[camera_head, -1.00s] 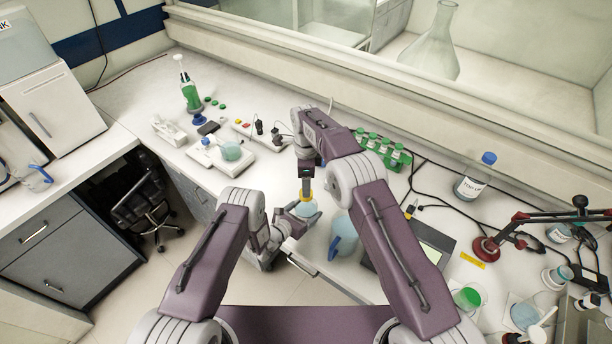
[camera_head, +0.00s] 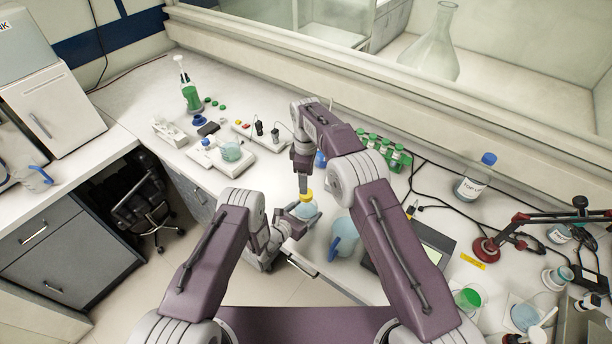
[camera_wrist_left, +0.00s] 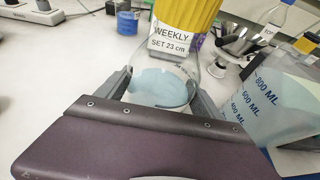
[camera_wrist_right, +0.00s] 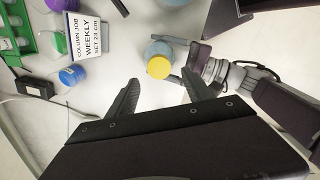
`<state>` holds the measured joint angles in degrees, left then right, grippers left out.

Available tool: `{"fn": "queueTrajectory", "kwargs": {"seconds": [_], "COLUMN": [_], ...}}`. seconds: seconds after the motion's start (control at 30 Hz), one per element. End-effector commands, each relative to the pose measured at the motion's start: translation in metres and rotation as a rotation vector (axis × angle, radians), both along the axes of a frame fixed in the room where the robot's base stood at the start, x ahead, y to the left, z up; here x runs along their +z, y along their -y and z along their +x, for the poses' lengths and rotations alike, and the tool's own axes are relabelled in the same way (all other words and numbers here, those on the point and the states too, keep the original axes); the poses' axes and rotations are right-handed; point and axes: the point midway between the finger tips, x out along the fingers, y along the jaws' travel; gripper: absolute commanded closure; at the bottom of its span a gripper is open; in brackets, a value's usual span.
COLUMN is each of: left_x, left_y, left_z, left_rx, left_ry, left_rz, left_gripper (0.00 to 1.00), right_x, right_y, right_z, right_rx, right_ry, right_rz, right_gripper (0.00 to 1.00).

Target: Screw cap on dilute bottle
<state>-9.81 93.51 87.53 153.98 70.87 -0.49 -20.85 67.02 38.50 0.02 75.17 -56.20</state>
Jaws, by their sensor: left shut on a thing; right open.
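A round clear bottle (camera_head: 305,210) with pale blue liquid is upright in my left gripper (camera_head: 300,213), whose fingers close on its sides. The left wrist view shows the bottle's body (camera_wrist_left: 160,88) between the fingers. A yellow cap (camera_head: 306,196) sits at the bottle's mouth; it also shows in the left wrist view (camera_wrist_left: 188,12) and from above in the right wrist view (camera_wrist_right: 159,67). Whether its thread is tight cannot be seen. My right gripper (camera_head: 303,190) points down close above the cap. The right wrist view shows its fingers (camera_wrist_right: 160,88) open and empty, apart from the cap.
A blue-handled beaker (camera_head: 343,238) stands just right of the bottle. Behind are a green tube rack (camera_head: 385,150) and a job card (camera_wrist_right: 86,38). A blue-capped bottle (camera_head: 474,178) and a red-based stand (camera_head: 487,250) are at right. A stirrer plate (camera_head: 222,160) is at left.

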Motion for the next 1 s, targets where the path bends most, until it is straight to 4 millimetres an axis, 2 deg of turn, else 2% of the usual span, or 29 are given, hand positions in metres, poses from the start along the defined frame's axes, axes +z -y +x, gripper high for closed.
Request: {"fn": "queueTrajectory", "kwargs": {"seconds": [0.1,0.4,0.53,0.8,1.0], "left_x": [0.001,0.001,0.001,0.001,0.001], "left_y": [0.000,0.000,0.000,0.000,0.000], "left_z": [0.001,0.001,0.001,0.001,0.001], "left_rx": [0.001,0.000,0.000,0.000,0.000], "left_ry": [0.003,0.003,0.003,0.003,0.003], "left_rz": [-0.001,-0.001,-0.001,-0.001,-0.001], "left_gripper": [1.00,1.00,1.00,1.00,1.00], "right_x": [0.006,0.003,-0.013,-0.058,-0.073], "right_y": [-0.001,-0.001,-0.001,0.000,-0.001], "right_z": [0.002,0.002,0.002,0.001,0.002], "right_rx": [-0.006,-0.008,-0.009,-0.010,-0.010], "right_ry": [0.011,0.009,0.008,0.008,0.010], "right_rz": [0.005,0.004,0.003,0.003,0.004], "right_gripper": [0.40,0.40,0.40,0.40,0.40]}}
